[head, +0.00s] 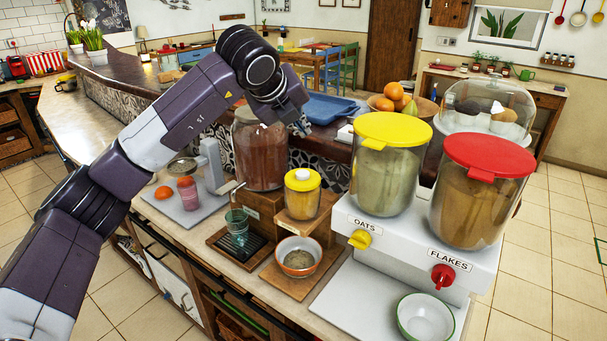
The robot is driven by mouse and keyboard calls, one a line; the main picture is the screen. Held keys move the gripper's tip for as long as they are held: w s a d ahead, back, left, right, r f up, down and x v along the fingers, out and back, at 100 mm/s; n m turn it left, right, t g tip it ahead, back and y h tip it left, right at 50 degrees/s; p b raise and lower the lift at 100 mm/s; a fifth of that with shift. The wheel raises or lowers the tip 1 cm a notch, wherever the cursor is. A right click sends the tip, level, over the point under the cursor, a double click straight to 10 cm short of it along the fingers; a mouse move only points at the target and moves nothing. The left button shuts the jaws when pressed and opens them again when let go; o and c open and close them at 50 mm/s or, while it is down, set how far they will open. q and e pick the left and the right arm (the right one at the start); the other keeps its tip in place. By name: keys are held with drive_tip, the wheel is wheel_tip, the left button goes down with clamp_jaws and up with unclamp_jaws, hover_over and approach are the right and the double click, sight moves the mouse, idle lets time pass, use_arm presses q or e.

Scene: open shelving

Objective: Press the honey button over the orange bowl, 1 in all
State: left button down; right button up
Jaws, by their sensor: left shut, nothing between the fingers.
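The honey dispenser is a small jar of yellow content (302,204) with a yellow lid, on a wooden stand. A white button (305,174) sits on top of its lid. The orange bowl (298,271), orange outside with grainy contents, stands on a wooden board below the jar. My left gripper (303,126) is shut and empty. My right gripper is not in view.
The large brown jar (260,158) stands left of the honey jar. Oats (385,175) and flakes (476,205) dispensers stand to the right, with a white bowl (425,318) under the flakes. A greenish glass (237,226) and a scale (188,203) are at left.

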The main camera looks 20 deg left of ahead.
sight(301, 175)
use_arm(q)
drive_tip(key=f, duration=0.1)
drive_tip(key=f+b, duration=0.1)
drive_tip(key=f, duration=0.1)
drive_tip(key=shift+s+a+f, duration=0.1)
drive_tip(key=shift+s+f, duration=0.05)
drive_tip(key=shift+s, duration=0.05)
wheel_tip(301, 175, down, 5)
drive_tip(key=b, duration=0.3)
drive_tip(key=shift+r, duration=0.2)
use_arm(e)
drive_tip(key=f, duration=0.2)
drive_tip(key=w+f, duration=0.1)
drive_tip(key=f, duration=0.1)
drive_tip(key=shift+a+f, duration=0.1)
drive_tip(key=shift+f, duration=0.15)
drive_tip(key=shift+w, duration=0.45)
use_arm(q)
drive_tip(key=shift+f+b, duration=0.4)
drive_tip(key=shift+b, duration=0.5)
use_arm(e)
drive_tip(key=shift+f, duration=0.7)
